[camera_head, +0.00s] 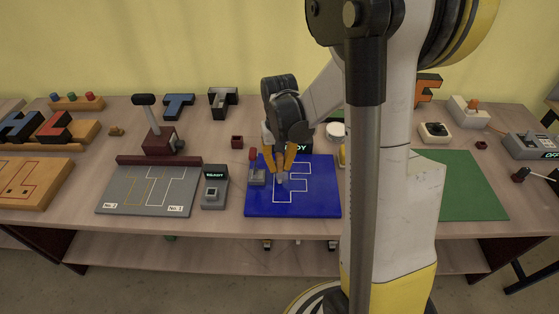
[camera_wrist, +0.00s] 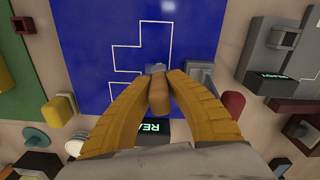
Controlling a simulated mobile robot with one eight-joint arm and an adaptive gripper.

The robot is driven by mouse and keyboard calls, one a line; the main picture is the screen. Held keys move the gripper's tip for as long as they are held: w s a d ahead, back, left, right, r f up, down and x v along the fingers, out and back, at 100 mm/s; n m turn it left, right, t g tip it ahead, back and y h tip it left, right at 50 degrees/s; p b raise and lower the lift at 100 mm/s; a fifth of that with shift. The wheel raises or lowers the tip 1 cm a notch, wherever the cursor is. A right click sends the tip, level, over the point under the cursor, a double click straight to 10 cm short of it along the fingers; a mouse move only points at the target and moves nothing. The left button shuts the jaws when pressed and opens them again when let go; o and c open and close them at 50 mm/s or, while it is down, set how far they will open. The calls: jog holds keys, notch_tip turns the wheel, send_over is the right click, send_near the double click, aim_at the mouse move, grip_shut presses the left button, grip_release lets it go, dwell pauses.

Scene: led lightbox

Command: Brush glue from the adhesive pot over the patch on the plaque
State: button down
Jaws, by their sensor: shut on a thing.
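The blue plaque (camera_head: 325,195) lies flat on the table with a white F-shaped outline (camera_head: 292,201). It also shows in the wrist view (camera_wrist: 85,45). My gripper (camera_head: 284,178) is over the upper left part of the outline. In the wrist view my gripper (camera_wrist: 157,88) is shut on a short brown handle (camera_wrist: 158,98), seemingly the brush, with a grey tip (camera_wrist: 155,69) over the plaque. I cannot tell whether the tip touches it. No glue is distinguishable. A white round-topped item (camera_head: 337,130) behind the plaque may be the adhesive pot; its contents are not visible.
A grey clamp with a red handle (camera_head: 253,154) is at the plaque's left edge. A display reading READY (camera_wrist: 155,128) is behind the plaque. A grey READY unit (camera_head: 215,190) and grey board (camera_head: 118,190) are left. A green mat (camera_head: 470,190) is right.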

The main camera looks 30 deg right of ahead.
jog(key=shift+s+a, duration=0.5)
jog(key=shift+s, duration=0.2)
jog(key=shift+s+a, duration=0.45)
jog(key=shift+s, duration=0.2)
jog(key=shift+w+d+b, duration=0.15)
jog(key=shift+w+d, duration=0.5)
jog(key=shift+w, duration=0.3)
jog(key=shift+w+d+b, duration=0.1)
jog(key=shift+w+d, duration=0.55)
jog(key=shift+w, duration=0.3)
jog(key=shift+w+d+b, duration=0.15)
jog(key=shift+w+d, duration=0.5)
jog(key=shift+w, duration=0.3)
jog(key=shift+s+a, duration=0.65)
jog(key=shift+s, duration=0.3)
jog(key=shift+s+a, duration=0.65)
jog(key=shift+s, duration=0.3)
jog(key=shift+s+a, duration=0.65)
jog(key=shift+s, duration=0.3)
jog(key=shift+w+d, duration=0.1)
jog(key=shift+w+d+b, duration=0.15)
jog(key=shift+w+d, duration=0.45)
jog(key=shift+w, duration=0.3)
jog(key=shift+w+d+b, duration=0.15)
jog(key=shift+w+d, duration=0.5)
jog(key=shift+w, duration=0.3)
jog(key=shift+w+d+b, duration=0.15)
jog(key=shift+w+d, duration=0.45)
jog(key=shift+w, duration=0.3)
jog(key=shift+s+a, duration=0.1)
